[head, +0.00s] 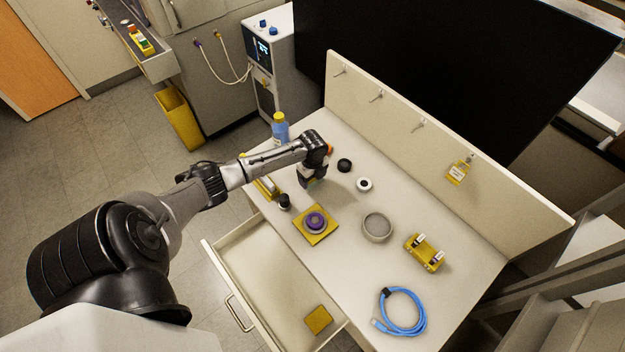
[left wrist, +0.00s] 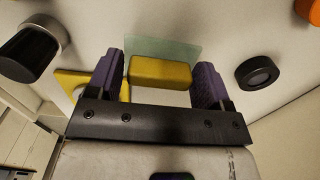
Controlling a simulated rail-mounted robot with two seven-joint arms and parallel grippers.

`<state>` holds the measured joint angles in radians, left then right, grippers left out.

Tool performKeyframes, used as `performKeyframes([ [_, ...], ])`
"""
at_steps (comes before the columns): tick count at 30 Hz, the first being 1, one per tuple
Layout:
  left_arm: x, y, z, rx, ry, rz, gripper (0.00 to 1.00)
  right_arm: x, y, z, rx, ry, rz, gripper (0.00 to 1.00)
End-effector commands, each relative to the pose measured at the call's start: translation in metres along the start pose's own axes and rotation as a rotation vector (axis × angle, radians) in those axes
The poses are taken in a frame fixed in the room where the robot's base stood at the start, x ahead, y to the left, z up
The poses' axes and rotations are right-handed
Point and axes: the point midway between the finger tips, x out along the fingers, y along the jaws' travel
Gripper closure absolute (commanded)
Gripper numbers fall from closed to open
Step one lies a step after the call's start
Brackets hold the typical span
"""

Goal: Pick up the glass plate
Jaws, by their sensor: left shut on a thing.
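The glass plate (left wrist: 185,48) is a thin, see-through greenish sheet in the left wrist view. It shows just beyond a yellow block (left wrist: 160,73), which sits between the purple fingers and seems to be its grip. My left gripper (head: 313,182) is over the rear left of the white worktop in the head view, and its fingers (left wrist: 159,82) are shut on the plate's yellow part. In the head view the plate is mostly hidden by the gripper. I cannot tell whether it touches the worktop. My right gripper is not in view.
Around the gripper are a black round piece (head: 344,165), a white ring (head: 364,184), a dark knob (head: 284,202) and a blue bottle (head: 280,130). A yellow pad (head: 304,232), grey dish (head: 377,227), yellow holder (head: 425,252) and blue cable (head: 402,330) lie nearer. A drawer (head: 262,290) is open.

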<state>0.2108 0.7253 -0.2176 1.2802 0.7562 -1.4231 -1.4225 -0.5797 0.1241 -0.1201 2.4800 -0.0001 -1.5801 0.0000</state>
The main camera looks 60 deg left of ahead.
Motion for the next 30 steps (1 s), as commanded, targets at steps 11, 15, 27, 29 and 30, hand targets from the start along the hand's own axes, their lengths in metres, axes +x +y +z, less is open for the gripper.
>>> performKeyframes([
  [11, -0.052, -0.001, -0.068, 0.004, 0.001, -0.004, 0.5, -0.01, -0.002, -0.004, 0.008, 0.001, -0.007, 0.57],
  [15, -0.064, 0.0, -0.089, 0.003, 0.002, -0.003, 0.5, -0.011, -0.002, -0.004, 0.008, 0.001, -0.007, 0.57],
  [27, -0.08, 0.001, -0.116, 0.0, 0.0, -0.001, 0.5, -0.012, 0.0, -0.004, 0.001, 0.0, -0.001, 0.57],
  [29, -0.08, 0.001, -0.117, 0.0, 0.0, -0.001, 0.5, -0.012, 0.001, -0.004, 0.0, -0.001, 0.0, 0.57],
  [30, -0.08, 0.001, -0.117, 0.0, 0.0, -0.001, 0.5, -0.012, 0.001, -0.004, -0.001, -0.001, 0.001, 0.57],
])
